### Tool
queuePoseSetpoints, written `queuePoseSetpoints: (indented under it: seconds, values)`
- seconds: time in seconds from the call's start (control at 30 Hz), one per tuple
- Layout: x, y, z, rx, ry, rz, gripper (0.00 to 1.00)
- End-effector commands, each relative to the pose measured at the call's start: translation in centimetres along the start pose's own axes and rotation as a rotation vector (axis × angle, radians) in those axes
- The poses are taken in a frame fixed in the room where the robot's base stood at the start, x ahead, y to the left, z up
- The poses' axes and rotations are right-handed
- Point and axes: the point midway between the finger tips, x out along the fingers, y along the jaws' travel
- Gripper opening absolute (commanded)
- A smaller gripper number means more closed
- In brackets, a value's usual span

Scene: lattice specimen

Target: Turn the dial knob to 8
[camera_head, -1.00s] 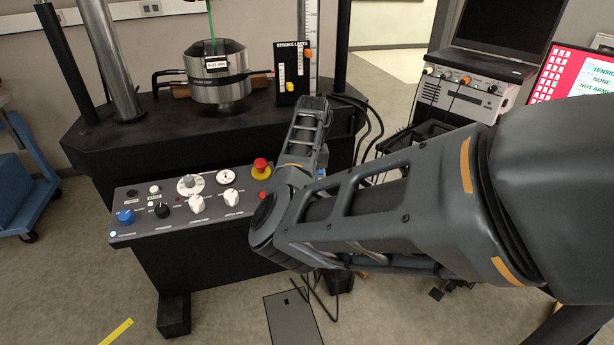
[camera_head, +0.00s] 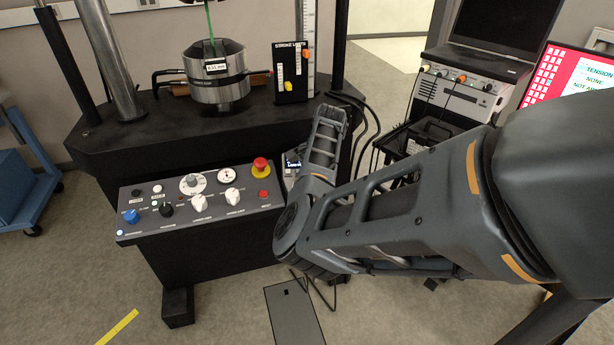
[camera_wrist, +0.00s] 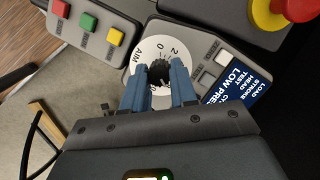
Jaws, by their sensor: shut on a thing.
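In the wrist view, the dial knob (camera_wrist: 160,72) is a small black ribbed knob on a white round dial plate (camera_wrist: 146,54) with dark numerals, of which 2 and 0 can be read. My gripper (camera_wrist: 159,85) has its two blue fingers on either side of the knob, shut on it. The fingers hide the lower part of the dial plate, so I cannot tell which number the knob points to. In the head view, my arm hides the knob and my fingers.
In the wrist view, a grey box with red, green and yellow buttons (camera_wrist: 115,38) is at upper left. A red emergency button (camera_wrist: 297,10) is at upper right. In the head view, a console (camera_head: 150,231) with several knobs stands left of my arm.

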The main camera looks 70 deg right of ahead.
Motion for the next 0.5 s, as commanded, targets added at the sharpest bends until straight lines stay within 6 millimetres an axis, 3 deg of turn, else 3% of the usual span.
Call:
queuePoseSetpoints:
  seconds: [0.5]
  values:
    - [-0.10, 0.04, -0.08, 0.125, 0.003, -0.034, 0.00]
